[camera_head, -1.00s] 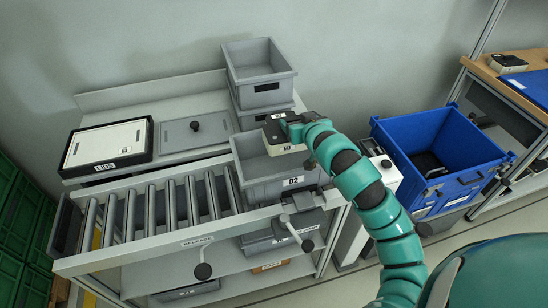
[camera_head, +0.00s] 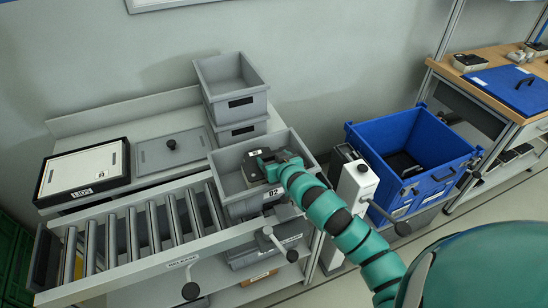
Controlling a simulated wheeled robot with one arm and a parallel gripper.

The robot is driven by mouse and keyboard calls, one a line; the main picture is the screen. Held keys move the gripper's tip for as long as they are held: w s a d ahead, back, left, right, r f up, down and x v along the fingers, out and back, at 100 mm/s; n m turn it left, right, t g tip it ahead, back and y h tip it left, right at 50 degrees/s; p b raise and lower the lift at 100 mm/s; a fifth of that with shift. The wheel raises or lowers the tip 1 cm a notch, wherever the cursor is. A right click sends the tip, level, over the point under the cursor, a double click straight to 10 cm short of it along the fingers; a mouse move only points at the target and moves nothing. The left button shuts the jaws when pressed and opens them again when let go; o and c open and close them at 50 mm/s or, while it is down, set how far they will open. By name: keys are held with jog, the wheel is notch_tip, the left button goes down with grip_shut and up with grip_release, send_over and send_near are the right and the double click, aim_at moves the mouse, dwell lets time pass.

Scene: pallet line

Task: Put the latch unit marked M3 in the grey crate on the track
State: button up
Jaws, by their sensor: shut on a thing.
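The grey crate (camera_head: 296,146), labelled 02 or similar on its front, stands at the right end of the roller track. My gripper (camera_head: 266,158) is over this crate and shut on the latch unit (camera_head: 251,174), a small dark and pale block. The unit is inside the crate's outline, low between its walls. I cannot tell whether it touches the crate floor. Its mark is too small to read now. My gripper and arm hide part of the crate's inside and right side.
Stacked grey crates (camera_head: 232,74) stand behind. A grey lid (camera_head: 172,150) and a framed LIDS box (camera_head: 82,172) lie left of them. Bare rollers (camera_head: 130,238) run left. Lever handles stick out in front. A blue crate (camera_head: 372,156) holding a dark item stands right, near a wooden bench (camera_head: 490,68).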

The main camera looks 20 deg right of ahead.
jog(key=shift+r, duration=0.1)
jog(key=shift+f, duration=0.35)
jog(key=shift+f+b, duration=0.25)
jog(key=shift+b, duration=0.1)
jog(key=o, duration=1.2)
jog(key=shift+c, duration=0.2)
